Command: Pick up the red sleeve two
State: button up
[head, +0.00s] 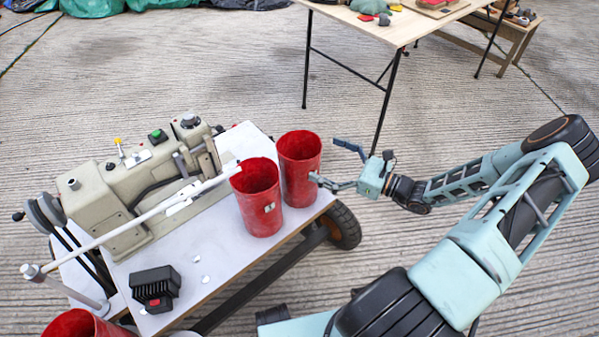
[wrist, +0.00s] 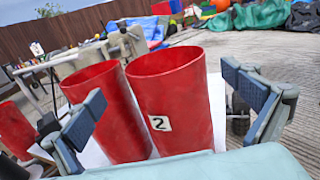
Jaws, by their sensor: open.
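Red sleeve two (wrist: 183,92) is an open-topped red cylinder with a white "2" label, nearest in the wrist view. In the head view it appears to be the red sleeve (head: 299,172) at the right end of the white cart top, its label not visible there. A second red sleeve (head: 250,205) stands close beside it with a small label I cannot read; it is at left in the wrist view (wrist: 100,100). My gripper (head: 331,163) is open and empty just right of sleeve two. In the wrist view its fingers (wrist: 163,103) flank both sleeves, with sleeve two nearer the right finger.
A beige machine (head: 130,185) with a long white rod (head: 135,225) fills the cart's back. A black box (head: 156,286) and another red sleeve (head: 80,325) are in front. A wooden table (head: 395,28) stands behind. Concrete floor is clear between cart and table.

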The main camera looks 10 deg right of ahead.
jog(key=b+x, duration=0.1)
jog(key=x, duration=0.7)
jog(key=shift+w, duration=0.25)
jog(key=shift+d, duration=0.1)
jog(key=c, duration=1.5)
